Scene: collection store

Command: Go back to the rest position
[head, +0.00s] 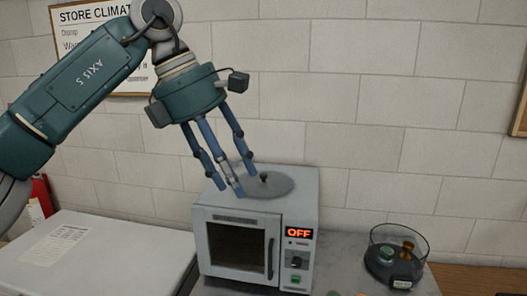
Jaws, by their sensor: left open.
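My left gripper (233,183) hangs from the teal arm that comes in from the upper left. Its blue fingers are spread open and point down, with nothing visible between them. In the picture the fingertips overlap the top of a small grey oven (233,250). Whether they touch it I cannot tell. My right gripper is not in view.
The oven's door is shut and its display reads OFF. A grey round lid (281,186) with a dark knob lies on its top. A clear round container (400,277) with small items stands right. A white surface (70,270) with a paper sheet is at left.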

